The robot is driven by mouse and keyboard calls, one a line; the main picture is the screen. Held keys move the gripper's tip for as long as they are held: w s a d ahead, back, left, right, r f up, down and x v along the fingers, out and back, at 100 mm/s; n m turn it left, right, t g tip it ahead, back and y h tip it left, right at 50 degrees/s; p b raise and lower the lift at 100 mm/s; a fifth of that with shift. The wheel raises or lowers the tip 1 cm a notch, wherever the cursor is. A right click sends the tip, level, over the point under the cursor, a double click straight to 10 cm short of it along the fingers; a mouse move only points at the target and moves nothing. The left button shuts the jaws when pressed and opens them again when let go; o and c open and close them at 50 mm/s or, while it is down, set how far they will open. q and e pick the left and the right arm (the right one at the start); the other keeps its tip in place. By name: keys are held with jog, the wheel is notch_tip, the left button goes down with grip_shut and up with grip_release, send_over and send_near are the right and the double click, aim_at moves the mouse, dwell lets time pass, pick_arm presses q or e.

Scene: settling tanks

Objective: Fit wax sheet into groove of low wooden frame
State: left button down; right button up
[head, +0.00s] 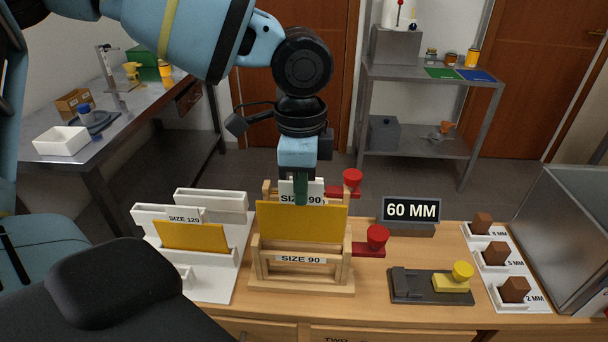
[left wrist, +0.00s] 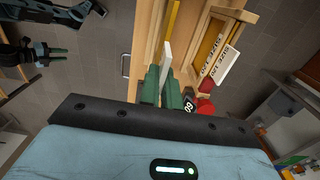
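The yellow wax sheet (head: 301,222) stands upright over the low wooden frame (head: 303,288), which carries a SIZE 90 label. Its lower edge is close to the frame's top rail; I cannot tell whether it is in the groove. My left gripper (head: 300,192) points down at the sheet's white SIZE 90 tab. In the left wrist view its green fingers (left wrist: 162,92) close on the white tab (left wrist: 165,58), with the sheet's thin yellow edge (left wrist: 173,20) beyond. A small dark gripper with greenish fingers, seemingly my right (left wrist: 52,52), shows at the upper left; its opening is unclear.
A second wooden frame (left wrist: 215,40) stands behind. Red clamp knobs (head: 377,238) sit at the right, near a 60 MM display (head: 411,210). A white rack (head: 220,262) with a SIZE 120 sheet (head: 190,236) is left. A dark tray (head: 405,290) and brown blocks (head: 495,253) are right.

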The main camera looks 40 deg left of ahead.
pick_arm(q)
jog(key=shift+f, duration=0.75)
pick_arm(e)
jog(key=shift+a+f, duration=0.1)
jog(key=shift+f, duration=0.1)
jog(key=shift+s+f, duration=0.15)
jog(key=shift+s, duration=0.1)
jog(key=shift+w, duration=0.25)
dwell(0.7)
